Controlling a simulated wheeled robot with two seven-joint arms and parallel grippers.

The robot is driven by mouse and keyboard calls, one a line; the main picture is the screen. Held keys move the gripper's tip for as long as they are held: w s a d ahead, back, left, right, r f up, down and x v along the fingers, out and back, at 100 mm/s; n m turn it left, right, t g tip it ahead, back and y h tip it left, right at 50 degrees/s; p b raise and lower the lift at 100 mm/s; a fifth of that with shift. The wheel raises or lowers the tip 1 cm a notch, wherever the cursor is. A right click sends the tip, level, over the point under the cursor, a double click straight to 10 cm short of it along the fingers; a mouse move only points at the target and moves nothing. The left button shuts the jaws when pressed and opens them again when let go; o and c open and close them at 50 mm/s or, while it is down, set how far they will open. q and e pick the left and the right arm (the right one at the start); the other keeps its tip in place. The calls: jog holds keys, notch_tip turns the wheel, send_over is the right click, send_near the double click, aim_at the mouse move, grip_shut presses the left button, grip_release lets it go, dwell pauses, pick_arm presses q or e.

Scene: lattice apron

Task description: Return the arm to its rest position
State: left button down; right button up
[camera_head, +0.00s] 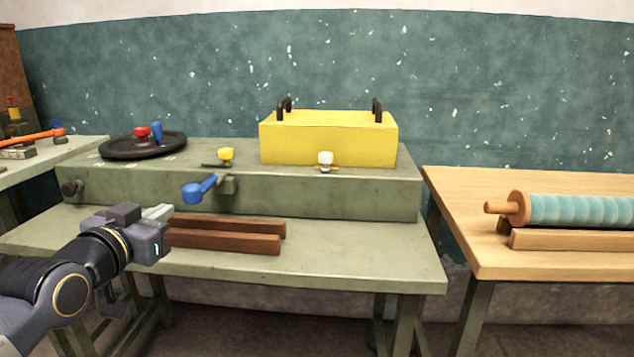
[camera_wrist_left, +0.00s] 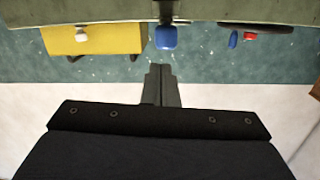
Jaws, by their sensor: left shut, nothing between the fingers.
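My left gripper (camera_head: 158,213) comes in from the left in the head view, above the front of the green bench (camera_head: 345,256). Its fingers are shut with nothing between them; they also show in the left wrist view (camera_wrist_left: 161,85). It is near the left ends of two brown wooden bars (camera_head: 225,240) and below a lever with a blue knob (camera_head: 195,191). I cannot tell whether it touches the bars. In the wrist view the blue knob (camera_wrist_left: 166,37) shows beyond the fingertips. My right gripper is not in view.
A yellow box (camera_head: 328,141) with black handles stands on the bench's raised back part. A black disc (camera_head: 143,147) with red and blue knobs lies left of it. A wooden table (camera_head: 470,235) with a teal roller (camera_head: 580,210) is at right. The bench's front right is clear.

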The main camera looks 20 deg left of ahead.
pick_arm(q)
jog(key=s+d+f+g+h, duration=0.3)
jog(key=s+d+f+g, duration=0.3)
jog(key=d+f, duration=0.5)
jog(key=s+d+f+g+h, duration=0.45)
jog(key=s+d+f, duration=0.4)
jog(key=f, duration=0.55)
notch_tip(320, 180, up, 33)
jog(key=d+p, duration=0.1)
jog(key=p, duration=3.2)
jog(key=shift+n+p, duration=0.3)
jog(key=shift+g+y, duration=0.25)
